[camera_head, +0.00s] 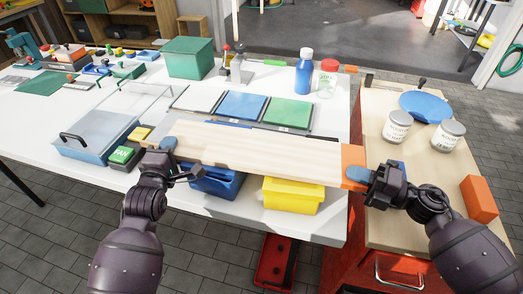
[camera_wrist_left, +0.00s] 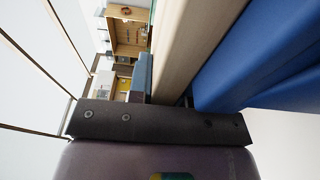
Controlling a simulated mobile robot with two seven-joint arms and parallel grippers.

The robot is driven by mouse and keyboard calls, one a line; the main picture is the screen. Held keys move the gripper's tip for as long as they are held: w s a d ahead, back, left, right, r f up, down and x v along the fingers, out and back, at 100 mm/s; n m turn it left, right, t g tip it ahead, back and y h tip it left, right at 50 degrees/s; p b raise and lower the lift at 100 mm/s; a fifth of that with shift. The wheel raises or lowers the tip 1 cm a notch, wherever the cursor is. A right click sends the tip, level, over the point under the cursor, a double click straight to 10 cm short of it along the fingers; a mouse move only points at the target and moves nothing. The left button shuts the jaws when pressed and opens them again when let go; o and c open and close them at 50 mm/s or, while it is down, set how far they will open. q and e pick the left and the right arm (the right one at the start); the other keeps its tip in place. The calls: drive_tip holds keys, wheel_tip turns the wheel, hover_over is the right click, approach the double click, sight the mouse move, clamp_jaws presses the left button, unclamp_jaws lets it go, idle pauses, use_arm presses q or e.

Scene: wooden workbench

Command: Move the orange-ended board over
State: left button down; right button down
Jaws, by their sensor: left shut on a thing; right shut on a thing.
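The long pale wooden board (camera_head: 255,150) spans the front of the white table from left to right, above a blue bin (camera_head: 218,186) and a yellow bin (camera_head: 293,195). Its right end is orange (camera_head: 352,155). My left gripper (camera_head: 170,150) is shut on the board's left end, and its fingers partly hide that end. My right gripper (camera_head: 362,174) is shut on the orange end, near the gap between the white table and the wooden-topped cart. In the left wrist view the board (camera_wrist_left: 190,40) runs beside a large blue surface, likely the blue bin (camera_wrist_left: 255,65).
Blue and green panels (camera_head: 242,106) lie just behind the board. A clear-lidded blue box (camera_head: 95,138) stands at the left. The wooden cart top (camera_head: 398,232) at the right holds two jars (camera_head: 397,126), a blue plate (camera_head: 432,104) and an orange block (camera_head: 479,199).

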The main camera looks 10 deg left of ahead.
use_arm(q)
drive_tip(key=shift+r, duration=0.2)
use_arm(e)
drive_tip(key=shift+r, duration=0.2)
